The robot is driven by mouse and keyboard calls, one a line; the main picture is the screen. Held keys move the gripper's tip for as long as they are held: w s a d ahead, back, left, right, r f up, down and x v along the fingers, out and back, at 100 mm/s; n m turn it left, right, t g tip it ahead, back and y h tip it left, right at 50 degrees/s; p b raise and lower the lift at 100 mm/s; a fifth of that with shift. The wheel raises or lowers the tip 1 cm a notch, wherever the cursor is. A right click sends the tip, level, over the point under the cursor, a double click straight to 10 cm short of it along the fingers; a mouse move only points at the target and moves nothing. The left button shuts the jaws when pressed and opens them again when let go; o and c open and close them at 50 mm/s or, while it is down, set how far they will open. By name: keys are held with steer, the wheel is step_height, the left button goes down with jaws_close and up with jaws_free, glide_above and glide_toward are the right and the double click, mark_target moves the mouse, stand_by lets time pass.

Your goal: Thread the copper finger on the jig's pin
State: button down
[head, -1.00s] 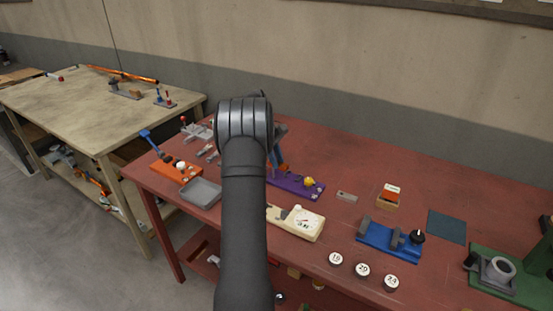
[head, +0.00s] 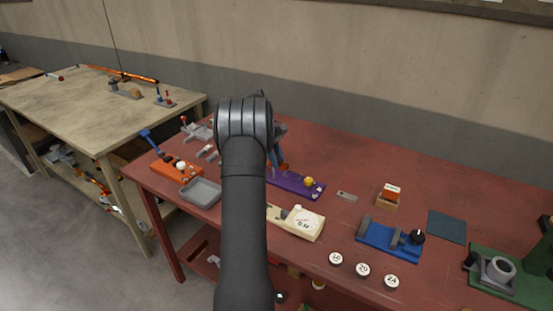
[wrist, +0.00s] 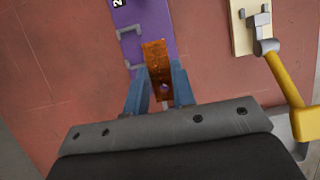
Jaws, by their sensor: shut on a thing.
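In the wrist view my gripper (wrist: 160,92) has its two blue fingers shut on the copper finger (wrist: 156,58), a flat copper-coloured strip with a small round hole near its lower end. The strip lies over the end of the purple jig (wrist: 148,20), which carries grey brackets. I cannot tell how high the strip is above the jig. A small pale spot shows by the hole, and I cannot make out whether it is the pin. In the head view the purple jig (head: 296,186) is partly hidden by my arm, and the copper finger cannot be made out there.
A cream fixture (head: 297,222) stands in front of the purple jig; its yellow lever (wrist: 286,80) shows right of my gripper. An orange fixture (head: 176,168) and a grey tray (head: 200,192) lie left, a blue fixture (head: 389,238) right. Red tabletop (wrist: 60,80) is bare left of the gripper.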

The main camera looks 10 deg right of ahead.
mark_target(280, 180)
steer(key=shift+f, duration=2.95)
steer(key=c, duration=1.1)
jaws_free()
steer(key=shift+d+r, duration=0.1)
steer(key=shift+w+r, duration=0.1)
steer(key=shift+c, duration=0.2)
steer(key=shift+w+r, duration=0.1)
steer(key=shift+r, duration=0.15)
steer(key=v, duration=1.6)
steer(key=shift+a+r, duration=0.2)
steer(key=shift+a, duration=0.15)
steer(key=shift+f, duration=0.15)
